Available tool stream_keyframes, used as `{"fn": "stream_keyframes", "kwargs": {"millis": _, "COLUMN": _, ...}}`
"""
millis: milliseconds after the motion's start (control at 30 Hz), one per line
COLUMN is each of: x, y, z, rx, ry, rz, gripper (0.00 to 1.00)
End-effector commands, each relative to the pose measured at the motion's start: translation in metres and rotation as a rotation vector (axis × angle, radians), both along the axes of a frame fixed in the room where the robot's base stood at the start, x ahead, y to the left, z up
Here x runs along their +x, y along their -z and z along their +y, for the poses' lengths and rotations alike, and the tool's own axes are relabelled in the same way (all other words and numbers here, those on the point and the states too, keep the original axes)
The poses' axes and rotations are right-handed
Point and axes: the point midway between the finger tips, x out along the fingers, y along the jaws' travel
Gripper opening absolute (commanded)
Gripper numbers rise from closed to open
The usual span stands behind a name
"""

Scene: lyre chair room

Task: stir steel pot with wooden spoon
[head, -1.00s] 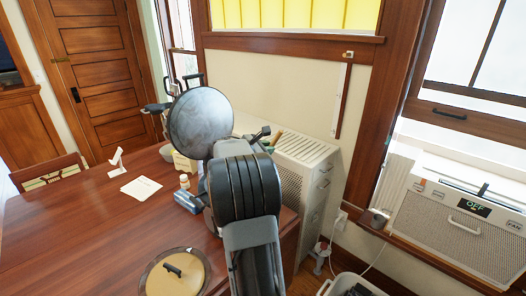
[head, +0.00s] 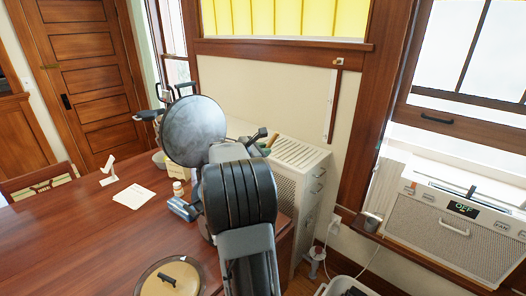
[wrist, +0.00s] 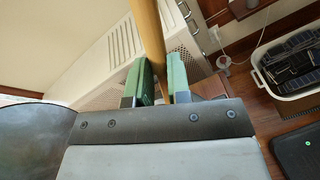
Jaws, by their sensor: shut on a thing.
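My gripper (wrist: 160,88), with green fingers, is shut on the light wooden handle of the wooden spoon (wrist: 150,30); the spoon's far end is out of the wrist view. In the head view my gripper (head: 266,146) is small and partly hidden by my arm, in front of the white cabinet. A large round grey metallic disc (head: 194,132) shows left of my arm; I cannot tell whether it is the steel pot. A dark grey curved surface (wrist: 30,140) fills the lower left of the wrist view. I cannot clearly make out the pot's opening.
The wooden table (head: 80,240) has a round lid (head: 173,278) with a black handle near its front edge. A paper (head: 133,198), a white stand (head: 108,170) and a small bottle (head: 178,188) also lie there. A white cabinet (head: 305,170) stands behind. A bin (wrist: 290,65) is on the floor.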

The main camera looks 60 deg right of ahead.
Motion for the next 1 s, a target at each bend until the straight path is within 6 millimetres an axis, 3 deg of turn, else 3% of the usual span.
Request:
{"fn": "stream_keyframes", "kwargs": {"millis": 267, "x": 0.0, "y": -0.01, "z": 0.0, "rx": 0.0, "ry": 0.0, "rz": 0.0, "gripper": 0.0}}
{"fn": "stream_keyframes", "kwargs": {"millis": 667, "x": 0.0, "y": -0.049, "z": 0.0, "rx": 0.0, "ry": 0.0, "rz": -0.001, "gripper": 0.0}}
{"fn": "stream_keyframes", "kwargs": {"millis": 1000, "x": 0.0, "y": -0.05, "z": 0.0, "rx": 0.0, "ry": 0.0, "rz": 0.0, "gripper": 0.0}}
